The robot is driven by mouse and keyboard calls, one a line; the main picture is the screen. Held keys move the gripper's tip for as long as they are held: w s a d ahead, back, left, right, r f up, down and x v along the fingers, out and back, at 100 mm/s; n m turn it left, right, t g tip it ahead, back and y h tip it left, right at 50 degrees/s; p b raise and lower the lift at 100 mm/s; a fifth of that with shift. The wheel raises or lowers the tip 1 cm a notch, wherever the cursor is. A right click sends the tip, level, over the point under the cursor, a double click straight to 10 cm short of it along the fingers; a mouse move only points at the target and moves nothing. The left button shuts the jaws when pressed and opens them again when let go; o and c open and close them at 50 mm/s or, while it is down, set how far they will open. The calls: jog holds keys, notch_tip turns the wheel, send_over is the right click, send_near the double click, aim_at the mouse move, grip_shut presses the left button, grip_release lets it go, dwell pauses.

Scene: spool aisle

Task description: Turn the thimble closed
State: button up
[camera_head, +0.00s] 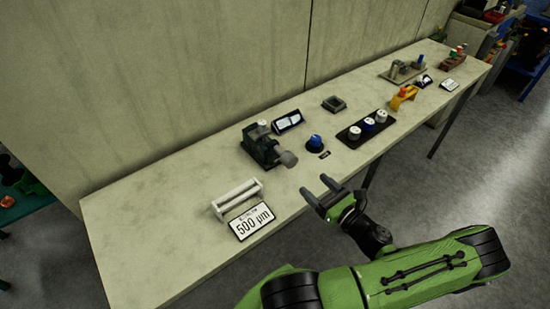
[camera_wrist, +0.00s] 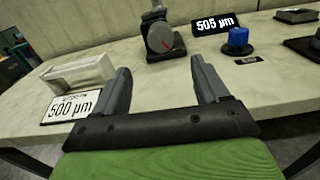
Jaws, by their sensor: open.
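A dark gauge device (camera_head: 258,145) stands on the bench, with a grey round thimble (camera_head: 288,159) sticking out toward the front edge. In the wrist view the thimble (camera_wrist: 161,37) faces me and has a red line on its end face. My gripper (camera_head: 317,188) is open and empty in front of the bench edge, apart from the thimble. In the wrist view the thimble lies ahead, between the two fingers of my gripper (camera_wrist: 160,68). A dark display (camera_wrist: 227,24) behind the device reads 505 µm. A white card (camera_head: 252,221) reads 500 µm.
A white rack (camera_head: 236,198) stands behind the card. A blue knob (camera_head: 315,142) stands right of the device. Further right are a dark tray (camera_head: 342,137) with several round pieces and an orange clamp (camera_head: 403,97). The bench's left end is clear.

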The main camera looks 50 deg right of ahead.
aim_at(286, 158)
jog(key=b+x, duration=0.1)
jog(key=x, duration=1.3)
jog(key=shift+w+d, duration=0.15)
jog(key=shift+w, duration=0.15)
jog(key=c, duration=1)
jog(key=shift+r+p, duration=0.1)
jog(key=shift+p, duration=0.4)
jog(key=shift+c, duration=0.2)
jog(key=shift+m+p, duration=0.3)
jog(key=shift+m, duration=0.1)
jog(key=o, duration=1)
jog(key=shift+o, duration=0.2)
